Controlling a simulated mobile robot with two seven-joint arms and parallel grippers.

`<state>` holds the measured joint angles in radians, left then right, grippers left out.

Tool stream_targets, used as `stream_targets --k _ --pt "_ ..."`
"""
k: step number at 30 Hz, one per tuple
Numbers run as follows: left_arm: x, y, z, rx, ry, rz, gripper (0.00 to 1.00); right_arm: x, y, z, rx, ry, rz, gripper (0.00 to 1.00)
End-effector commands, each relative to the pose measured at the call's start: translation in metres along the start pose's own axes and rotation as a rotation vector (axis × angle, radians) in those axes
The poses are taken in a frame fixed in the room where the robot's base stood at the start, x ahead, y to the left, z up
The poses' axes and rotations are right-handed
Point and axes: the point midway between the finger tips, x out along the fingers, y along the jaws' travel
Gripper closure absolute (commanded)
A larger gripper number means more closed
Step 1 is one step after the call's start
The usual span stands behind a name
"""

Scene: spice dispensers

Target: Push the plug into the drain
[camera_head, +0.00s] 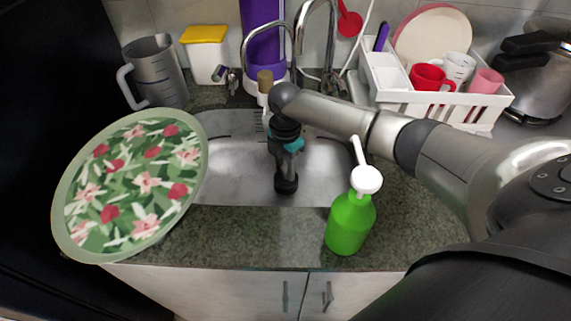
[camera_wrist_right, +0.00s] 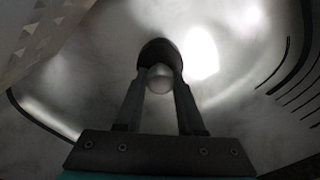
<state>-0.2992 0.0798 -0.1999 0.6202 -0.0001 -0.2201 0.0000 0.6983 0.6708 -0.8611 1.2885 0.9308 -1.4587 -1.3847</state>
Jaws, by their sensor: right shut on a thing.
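The steel sink (camera_head: 228,182) is set in the counter in the middle of the head view. My right gripper (camera_head: 286,168) reaches down into its basin, fingers pointing down. In the right wrist view its two fingers (camera_wrist_right: 159,90) are closed around the grey rounded knob of the plug (camera_wrist_right: 160,78). The plug's dark round body (camera_wrist_right: 157,48) shows beyond the fingertips. In the head view the plug (camera_head: 286,185) is a dark shape low in the basin. The drain is hidden; I cannot tell how the plug sits relative to it. My left gripper is not in view.
A green soap bottle (camera_head: 350,222) with a white pump stands in front of the sink, right. A floral round tray (camera_head: 68,205) overlaps the sink's left side. Taps (camera_head: 330,45) stand behind the basin. A white dish rack (camera_head: 440,98) stands at the back right.

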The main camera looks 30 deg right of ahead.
Motion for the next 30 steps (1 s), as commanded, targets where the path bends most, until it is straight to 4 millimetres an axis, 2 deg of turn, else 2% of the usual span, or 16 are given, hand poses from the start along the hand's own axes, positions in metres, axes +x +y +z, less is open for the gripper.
stream_targets --k 2,11,30 --pt "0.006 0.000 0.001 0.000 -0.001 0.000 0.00 0.009 0.000 0.000 -0.001 0.000 -0.001 1.00" --pt "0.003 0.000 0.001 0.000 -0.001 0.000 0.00 0.005 0.000 0.000 0.000 0.000 0.000 1.00" --pt "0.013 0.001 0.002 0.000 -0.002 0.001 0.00 0.021 0.000 0.000 0.000 0.000 0.000 1.00"
